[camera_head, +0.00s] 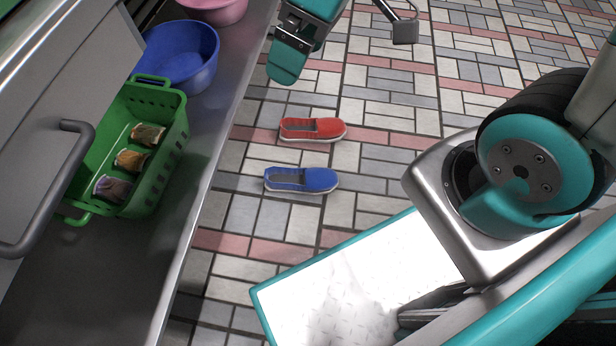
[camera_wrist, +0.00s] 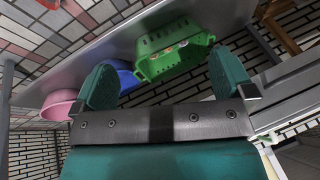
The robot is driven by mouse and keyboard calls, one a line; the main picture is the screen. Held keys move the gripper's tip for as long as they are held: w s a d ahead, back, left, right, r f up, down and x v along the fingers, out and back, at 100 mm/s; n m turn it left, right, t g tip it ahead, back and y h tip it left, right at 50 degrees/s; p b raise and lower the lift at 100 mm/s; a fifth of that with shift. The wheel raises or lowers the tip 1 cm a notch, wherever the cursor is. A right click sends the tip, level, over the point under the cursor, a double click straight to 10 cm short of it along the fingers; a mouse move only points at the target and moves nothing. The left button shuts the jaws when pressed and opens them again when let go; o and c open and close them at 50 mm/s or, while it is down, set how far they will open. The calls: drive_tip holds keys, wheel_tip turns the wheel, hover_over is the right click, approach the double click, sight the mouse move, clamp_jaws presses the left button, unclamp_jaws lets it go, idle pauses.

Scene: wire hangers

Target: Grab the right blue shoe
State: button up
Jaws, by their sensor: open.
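A blue slip-on shoe (camera_head: 302,180) lies upright on the tiled floor in the head view, its toe to the right. A red slip-on shoe (camera_head: 312,129) of like shape lies just above it in the picture, apart from it. Only one blue shoe is in view. My gripper (camera_wrist: 166,72) is open and empty in the wrist view, its teal fingers wide apart. In the head view, part of it shows at the top, up and left of the red shoe and apart from both shoes.
A metal shelf (camera_head: 190,215) runs along the left, with a green basket (camera_head: 160,185) holding several small packets. A blue bowl (camera_head: 180,55) and a pink bowl (camera_head: 213,10) stand behind it. My white base platform is at lower right. Floor around the shoes is clear.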

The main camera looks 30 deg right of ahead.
drive_tip(key=w+d+f+n+t+y+b, duration=0.15)
drive_tip(key=w+d+f, duration=0.3)
drive_tip(key=f, duration=0.95)
drive_tip(key=w+d+f+n+h+b, duration=0.1)
drive_tip(key=w+d+f+b, duration=0.35)
drive_tip(key=f, duration=0.85)
drive_tip(key=n+b, duration=0.2)
drive_tip(key=b, duration=0.6)
approach(295, 182)
drive_tip(key=shift+s+d+r+t, duration=0.1)
drive_tip(key=shift+s+t, duration=0.35)
drive_tip(key=shift+s, duration=0.4)
drive_tip(key=shift+w+a+f, duration=0.15)
drive_tip(key=shift+a+f, duration=0.2)
drive_tip(key=shift+f, duration=0.05)
drive_tip(key=b+x, duration=0.5)
drive_tip(key=shift+w+d+f, duration=0.1)
drive_tip(key=shift+w, duration=0.2)
drive_tip(key=c, duration=1)
